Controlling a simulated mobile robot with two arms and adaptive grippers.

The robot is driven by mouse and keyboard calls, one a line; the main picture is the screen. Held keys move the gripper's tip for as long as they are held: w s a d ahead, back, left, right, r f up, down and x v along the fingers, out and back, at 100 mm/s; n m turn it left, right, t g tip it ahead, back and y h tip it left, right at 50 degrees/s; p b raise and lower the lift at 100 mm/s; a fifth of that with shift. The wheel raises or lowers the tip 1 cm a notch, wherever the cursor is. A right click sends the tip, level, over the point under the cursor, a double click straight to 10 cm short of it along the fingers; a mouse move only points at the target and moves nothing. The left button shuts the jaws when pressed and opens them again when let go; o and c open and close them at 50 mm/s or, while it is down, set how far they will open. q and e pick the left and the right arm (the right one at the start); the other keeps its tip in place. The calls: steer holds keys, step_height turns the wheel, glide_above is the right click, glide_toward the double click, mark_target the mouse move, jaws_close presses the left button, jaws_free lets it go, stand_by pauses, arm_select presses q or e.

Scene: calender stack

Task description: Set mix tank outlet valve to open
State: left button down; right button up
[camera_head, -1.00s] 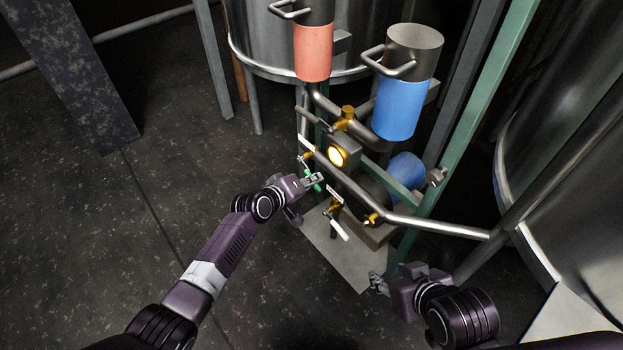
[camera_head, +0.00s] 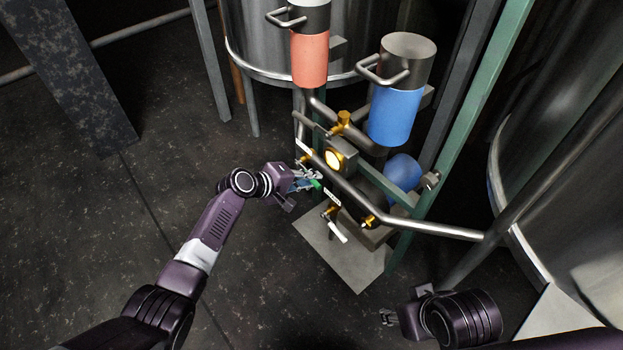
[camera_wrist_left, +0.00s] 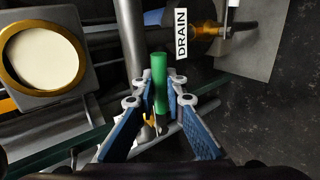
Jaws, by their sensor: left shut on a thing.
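My left gripper (camera_head: 314,179) is at the front of the pipework, shut on a green valve handle (camera_head: 317,185). In the left wrist view, the blue-padded fingers (camera_wrist_left: 160,92) stand on both sides of the green handle (camera_wrist_left: 159,70), which sticks up between them. The label of this valve cannot be read in either view. A white-handled valve (camera_head: 338,233) sits below and to the right of it; a DRAIN label (camera_wrist_left: 181,35) shows near that valve in the wrist view. My right gripper (camera_head: 387,317) is low at the right, away from the valves; its finger opening is unclear.
A round lit gauge (camera_head: 334,159) sits just above the green handle. A red cylinder (camera_head: 310,58) and a blue cylinder (camera_head: 394,116) stand above the pipes. A bare pipe (camera_head: 430,229) runs right. Large steel tanks stand behind and at right.

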arm_select(q)
steer(key=c, duration=2)
jaws_free()
steer(key=shift+o, duration=0.2)
steer(key=shift+a, duration=0.15)
steer(key=v, duration=1.2)
steer(key=shift+s, duration=0.1)
